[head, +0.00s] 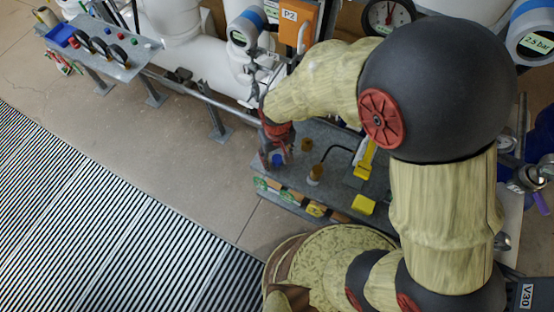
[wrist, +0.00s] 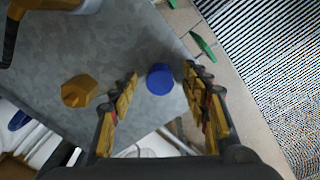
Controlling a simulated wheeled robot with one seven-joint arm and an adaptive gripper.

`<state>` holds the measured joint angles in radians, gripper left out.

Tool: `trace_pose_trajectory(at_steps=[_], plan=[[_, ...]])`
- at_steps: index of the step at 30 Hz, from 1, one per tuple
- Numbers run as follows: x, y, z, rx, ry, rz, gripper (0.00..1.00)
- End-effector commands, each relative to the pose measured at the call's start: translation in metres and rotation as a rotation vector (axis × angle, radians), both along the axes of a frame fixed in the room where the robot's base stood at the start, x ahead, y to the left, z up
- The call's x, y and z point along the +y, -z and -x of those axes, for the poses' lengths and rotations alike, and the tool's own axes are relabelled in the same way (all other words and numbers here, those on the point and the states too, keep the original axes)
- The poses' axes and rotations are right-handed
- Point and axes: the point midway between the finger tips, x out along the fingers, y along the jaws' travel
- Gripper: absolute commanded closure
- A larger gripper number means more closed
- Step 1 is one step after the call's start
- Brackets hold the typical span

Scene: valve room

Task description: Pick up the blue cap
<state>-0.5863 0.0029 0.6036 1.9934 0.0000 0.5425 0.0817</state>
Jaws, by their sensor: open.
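The blue cap (wrist: 160,79) is a round, flat-topped piece on the grey metal bench top (wrist: 110,45). In the wrist view it shows between my two open fingers, with a gap on each side. In the head view the cap (head: 277,160) shows near the bench's left end, partly hidden by my gripper. My gripper (head: 275,148) is open, points down over the cap and holds nothing. I cannot tell exactly how far the fingertips are above or around the cap.
A brass hex fitting (wrist: 77,91) stands left of my fingers in the wrist view. A yellow-handled tool (head: 365,160) and a yellow block (head: 363,205) lie farther right on the bench. White pipes (head: 210,75) run behind. Striped floor grating (head: 100,220) is clear at left.

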Motion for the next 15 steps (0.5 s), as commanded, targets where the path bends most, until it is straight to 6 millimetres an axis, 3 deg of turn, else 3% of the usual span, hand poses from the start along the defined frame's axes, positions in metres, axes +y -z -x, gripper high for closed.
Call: trace_pose_trajectory(at_steps=[4,15], plan=[[0.0001,-0.0012,-0.0003,-0.001,0.0,0.0,0.53],[0.0001,-0.0013,-0.0002,-0.001,0.0,0.0,0.74]])
